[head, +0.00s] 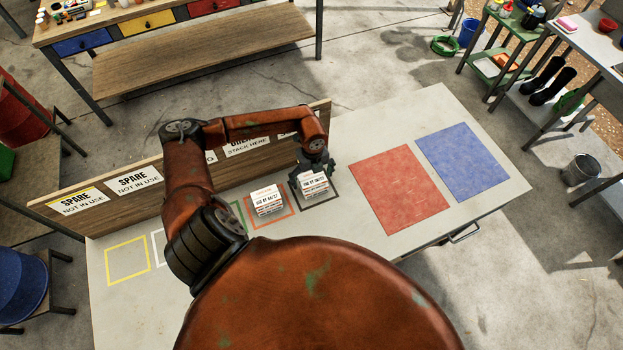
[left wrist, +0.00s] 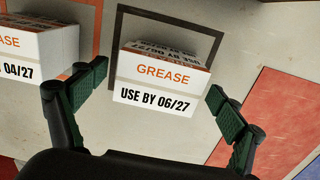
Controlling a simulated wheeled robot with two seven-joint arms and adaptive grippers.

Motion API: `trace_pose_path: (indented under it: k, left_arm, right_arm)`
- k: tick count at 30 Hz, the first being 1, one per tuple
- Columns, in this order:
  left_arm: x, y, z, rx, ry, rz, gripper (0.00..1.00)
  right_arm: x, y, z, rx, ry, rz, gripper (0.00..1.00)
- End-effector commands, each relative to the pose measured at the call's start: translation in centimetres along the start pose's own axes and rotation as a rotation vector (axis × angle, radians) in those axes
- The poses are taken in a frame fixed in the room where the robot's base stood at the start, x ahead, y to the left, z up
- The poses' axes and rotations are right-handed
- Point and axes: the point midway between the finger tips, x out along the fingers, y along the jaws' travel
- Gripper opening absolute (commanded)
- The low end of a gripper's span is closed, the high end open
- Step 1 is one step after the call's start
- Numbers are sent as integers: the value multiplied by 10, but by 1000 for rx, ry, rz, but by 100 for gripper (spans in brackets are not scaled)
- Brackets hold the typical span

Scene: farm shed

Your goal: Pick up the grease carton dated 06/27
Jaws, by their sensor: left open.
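The grease carton dated 06/27 (left wrist: 154,88) is a white box with orange lettering, standing in a black outlined square on the table. It also shows in the head view (head: 315,186). At least one more carton seems to sit under or behind its top face; I cannot tell which. My left gripper (left wrist: 152,105) is open, with one green-padded finger on each side of the carton and gaps showing. In the head view my left gripper (head: 318,163) is at the carton's far side. My right gripper is not in view.
Another grease carton, dated 04/27 (left wrist: 35,55), stands to the left in an orange outlined square (head: 251,222). A wooden board with signs (head: 138,180) runs along the table's back edge. A red mat (head: 398,190) and a blue mat (head: 462,160) lie bare to the right.

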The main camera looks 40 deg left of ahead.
Motion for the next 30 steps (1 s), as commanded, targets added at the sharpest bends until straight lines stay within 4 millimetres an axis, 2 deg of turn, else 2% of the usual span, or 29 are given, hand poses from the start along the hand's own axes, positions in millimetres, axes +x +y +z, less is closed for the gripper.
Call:
trace_pose_path:
  k: [6,26,30]
  left_arm:
    - [1,1,0,-1,0,-1,88]
    - [0,1,1,-2,0,-1,42]
    - [0,1,1,-2,0,-2,42]
  right_arm:
    - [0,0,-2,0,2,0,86]
    - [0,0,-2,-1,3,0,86]
    - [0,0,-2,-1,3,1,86]
